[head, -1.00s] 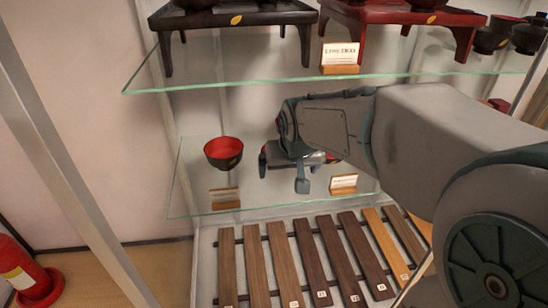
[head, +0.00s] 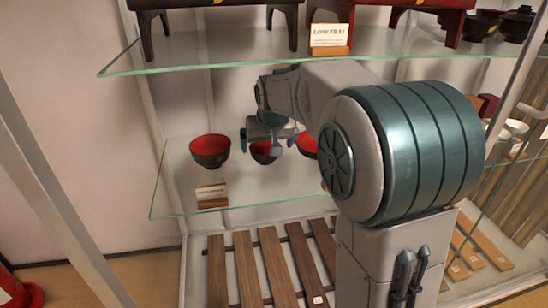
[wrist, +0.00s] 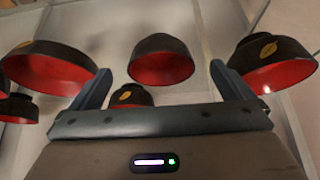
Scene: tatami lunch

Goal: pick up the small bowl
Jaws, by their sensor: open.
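Black bowls with red insides stand on the middle glass shelf. A smaller-looking bowl (head: 263,157) is partly hidden behind my gripper (head: 261,145) in the head view. In the wrist view, where the bowls appear upside down, a bowl (wrist: 161,62) sits between and beyond the fingertips of my gripper (wrist: 160,73). The gripper is open and empty, its fingers apart. I cannot tell whether either finger touches a bowl.
Another bowl (head: 210,150) stands to the left and one (head: 307,144) to the right, partly covered by my arm. A glass shelf (head: 200,59) with trays is above. A label stand (head: 211,196) sits on the shelf front. Wooden slats (head: 245,270) lie below.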

